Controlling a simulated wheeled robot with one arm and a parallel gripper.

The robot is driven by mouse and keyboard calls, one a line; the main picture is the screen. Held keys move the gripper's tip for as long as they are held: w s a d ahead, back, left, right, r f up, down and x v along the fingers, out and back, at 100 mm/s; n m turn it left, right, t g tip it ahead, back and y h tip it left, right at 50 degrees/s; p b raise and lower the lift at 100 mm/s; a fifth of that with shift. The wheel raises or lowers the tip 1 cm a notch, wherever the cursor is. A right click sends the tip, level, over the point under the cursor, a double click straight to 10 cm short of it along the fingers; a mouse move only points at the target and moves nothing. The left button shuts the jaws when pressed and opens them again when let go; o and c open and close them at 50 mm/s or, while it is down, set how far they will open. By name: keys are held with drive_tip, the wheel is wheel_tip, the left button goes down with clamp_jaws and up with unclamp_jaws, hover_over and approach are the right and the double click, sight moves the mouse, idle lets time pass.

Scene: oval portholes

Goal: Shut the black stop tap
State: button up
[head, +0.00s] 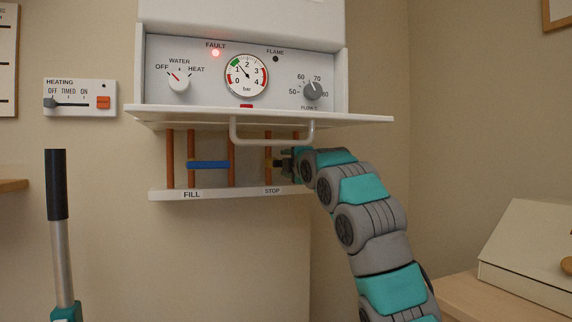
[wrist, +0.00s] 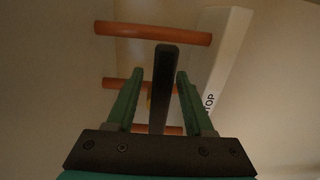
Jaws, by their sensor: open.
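The black stop tap's lever (wrist: 166,85) shows in the wrist view as a dark bar, running across the direction of the copper pipes. My gripper (wrist: 161,74) is open, with one green finger on each side of the lever and a visible gap on both sides. A bit of brass shows behind the lever. In the head view my gripper (head: 287,165) is under the boiler, above the STOP label (head: 272,191), and hides most of the tap.
The blue fill lever (head: 208,165) lies level across pipes to the left. Copper pipes (head: 170,158) stand behind. The fault lamp (head: 215,53) glows red.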

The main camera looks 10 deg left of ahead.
drive_tip(key=b+v, duration=0.1)
drive_tip(key=v, duration=0.6)
drive_tip(key=shift+s+b, duration=0.2)
drive_tip(key=shift+b, duration=0.2)
drive_tip(key=shift+d, duration=0.1)
